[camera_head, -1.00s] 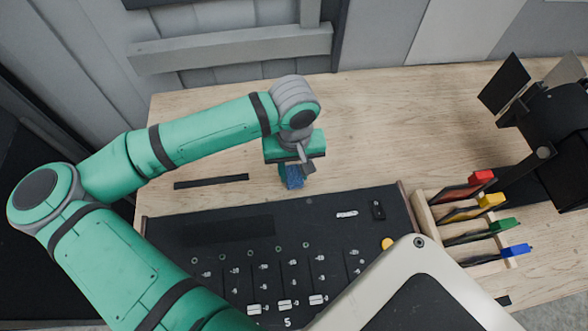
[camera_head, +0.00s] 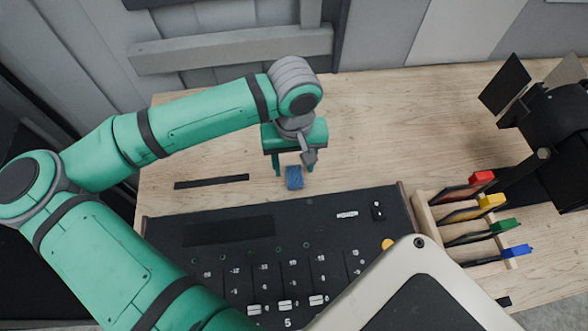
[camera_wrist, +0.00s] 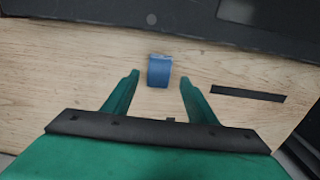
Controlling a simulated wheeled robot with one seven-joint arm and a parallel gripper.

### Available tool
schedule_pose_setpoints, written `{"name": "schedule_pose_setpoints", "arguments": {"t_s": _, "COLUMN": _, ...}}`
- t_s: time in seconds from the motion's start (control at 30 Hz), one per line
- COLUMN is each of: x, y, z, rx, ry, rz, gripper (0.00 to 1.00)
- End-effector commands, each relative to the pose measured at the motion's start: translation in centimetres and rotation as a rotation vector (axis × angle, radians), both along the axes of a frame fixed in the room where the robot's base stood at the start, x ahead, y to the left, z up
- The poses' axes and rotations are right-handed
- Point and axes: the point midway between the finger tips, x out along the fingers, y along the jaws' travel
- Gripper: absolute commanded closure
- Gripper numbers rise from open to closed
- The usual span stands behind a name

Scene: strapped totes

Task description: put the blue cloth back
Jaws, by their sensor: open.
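The blue cloth (camera_head: 294,177) is a small blue bundle lying on the wooden table, just behind the back edge of the black control panel. In the wrist view the cloth (camera_wrist: 159,71) lies just ahead of the gap between my fingertips. My gripper (camera_head: 293,172) points down over the table with its fingers spread, one to each side of the cloth in the head view. I cannot tell whether the fingers touch the cloth.
The black control panel (camera_head: 225,255) with sliders fills the front. A dark flat strip (camera_head: 212,181) lies left of the cloth. A wooden rack (camera_head: 430,215) holds red, yellow, green and blue tabbed pieces at right. A black lamp (camera_head: 560,120) stands beyond. The table behind the cloth is clear.

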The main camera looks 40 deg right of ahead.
Motion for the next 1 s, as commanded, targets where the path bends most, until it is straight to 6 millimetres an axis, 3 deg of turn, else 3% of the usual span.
{"name": "schedule_pose_setpoints", "arguments": {"t_s": 0.2, "x": 0.1, "y": 0.0, "z": 4.5, "rx": -0.002, "ry": -0.003, "rz": 0.001, "gripper": 0.48}}
{"name": "schedule_pose_setpoints", "arguments": {"t_s": 0.4, "x": 0.1, "y": 0.0, "z": 7.3, "rx": -0.001, "ry": -0.001, "rz": 0.001, "gripper": 0.48}}
{"name": "schedule_pose_setpoints", "arguments": {"t_s": 0.6, "x": 0.0, "y": 0.0, "z": 8.3, "rx": -0.001, "ry": 0.001, "rz": 0.000, "gripper": 0.48}}
{"name": "schedule_pose_setpoints", "arguments": {"t_s": 1.0, "x": 0.0, "y": 0.0, "z": 8.3, "rx": 0.000, "ry": 0.001, "rz": 0.000, "gripper": 0.48}}
